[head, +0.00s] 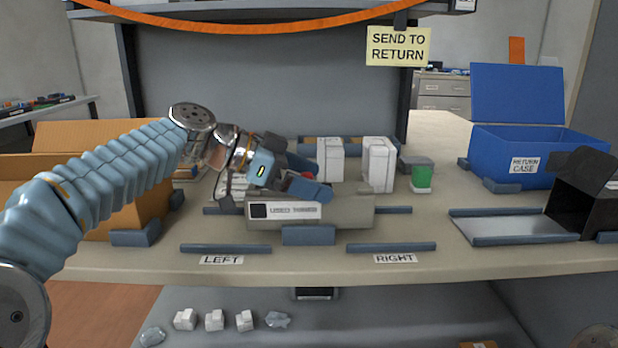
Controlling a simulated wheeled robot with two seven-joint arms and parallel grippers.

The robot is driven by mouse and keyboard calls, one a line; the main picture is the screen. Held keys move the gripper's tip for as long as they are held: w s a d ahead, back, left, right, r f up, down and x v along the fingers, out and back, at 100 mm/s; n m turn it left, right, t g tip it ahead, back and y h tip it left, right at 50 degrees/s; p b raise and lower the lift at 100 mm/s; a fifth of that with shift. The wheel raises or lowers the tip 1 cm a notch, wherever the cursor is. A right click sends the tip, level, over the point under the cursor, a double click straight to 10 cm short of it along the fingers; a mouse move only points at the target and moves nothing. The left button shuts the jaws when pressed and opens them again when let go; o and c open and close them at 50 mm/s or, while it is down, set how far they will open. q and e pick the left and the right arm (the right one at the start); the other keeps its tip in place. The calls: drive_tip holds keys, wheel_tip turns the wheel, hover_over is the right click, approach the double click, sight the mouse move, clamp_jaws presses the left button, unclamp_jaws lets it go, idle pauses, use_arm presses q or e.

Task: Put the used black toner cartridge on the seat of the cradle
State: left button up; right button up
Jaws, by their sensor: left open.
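My left gripper (298,178) is open. It reaches in from the left and points down over the grey bin labelled USED TONER (345,212) at the middle of the bench. A small bit of red and dark shapes show between and behind its fingers, too hidden to tell what they are. I cannot clearly pick out the used black toner cartridge; the bin's front wall and my gripper hide most of the inside. I cannot identify the cradle or its seat with certainty. My right gripper is not in view.
White boxes (379,165) and a green-and-white container (421,174) stand behind the bin. A blue return case (560,150) is open at back right, with a pale tray (508,227) and black box (583,200) before it. A cardboard box (110,222) stands left. LEFT and RIGHT labels mark the front edge.

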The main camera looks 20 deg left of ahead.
use_arm(q)
drive_tip(key=v, duration=1.2)
idle(1.6)
